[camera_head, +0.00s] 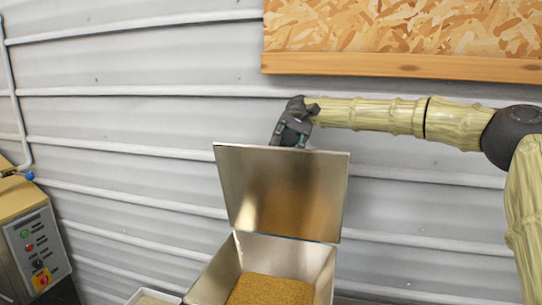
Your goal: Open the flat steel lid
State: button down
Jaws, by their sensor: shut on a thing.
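The flat steel lid (282,190) stands raised, close to upright, above the back of the steel hopper (226,268). Its inner face is toward me and reflects the golden substrate (270,291) inside the hopper. The fingertips are partly hidden behind the lid. My arm reaches in from the right.
A corrugated metal wall (130,110) stands close behind the lid. A wooden board (400,30) hangs above my arm. A yellow machine with a button panel (38,250) is at the left. A small pale tray (153,297) is left of the hopper.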

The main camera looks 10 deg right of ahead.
jog(key=shift+w+d+f, duration=0.1)
jog(key=shift+w+f, duration=0.05)
jog(key=shift+w, duration=0.05)
dwell(0.4)
jog(key=c, duration=1.3)
grip_release()
jog(key=shift+c, duration=0.2)
jog(key=shift+o, duration=1)
jog(key=shift+w, duration=0.2)
jog(key=shift+s, duration=0.1)
